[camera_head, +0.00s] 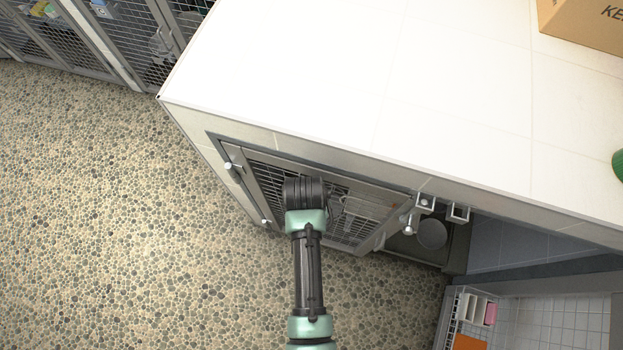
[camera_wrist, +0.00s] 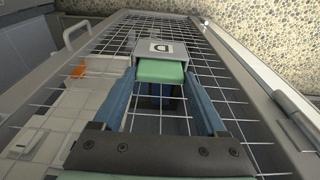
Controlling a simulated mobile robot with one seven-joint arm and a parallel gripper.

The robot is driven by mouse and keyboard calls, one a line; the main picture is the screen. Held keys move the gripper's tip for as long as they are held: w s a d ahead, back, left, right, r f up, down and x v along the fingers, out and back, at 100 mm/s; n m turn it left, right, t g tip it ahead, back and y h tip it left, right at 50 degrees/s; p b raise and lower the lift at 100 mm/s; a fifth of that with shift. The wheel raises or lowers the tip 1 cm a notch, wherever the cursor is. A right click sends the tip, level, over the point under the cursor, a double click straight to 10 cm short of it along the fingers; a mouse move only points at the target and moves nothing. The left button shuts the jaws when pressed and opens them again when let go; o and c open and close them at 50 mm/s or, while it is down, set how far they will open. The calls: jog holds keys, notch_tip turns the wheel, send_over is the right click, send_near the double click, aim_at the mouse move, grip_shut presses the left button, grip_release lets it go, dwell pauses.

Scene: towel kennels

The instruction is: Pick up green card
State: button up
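The green card (camera_wrist: 161,71) sits in a grey holder (camera_wrist: 165,48) marked "D" on a wire mesh door in the wrist view. Its lower part sticks out toward my gripper (camera_wrist: 161,77). My gripper is open, with one blue finger on the left side of the card and the other on the right. I cannot tell whether either finger touches it. In the head view my arm reaches over the mesh door (camera_head: 268,178) and hides the card and my gripper's fingers.
A white counter (camera_head: 440,70) lies above the kennel, with a cardboard box (camera_head: 590,22) and a green object (camera_head: 618,165) at the right. An opening with a round bowl (camera_head: 432,234) is beside the door. The pebbled floor (camera_head: 130,210) is clear at left.

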grip_shut()
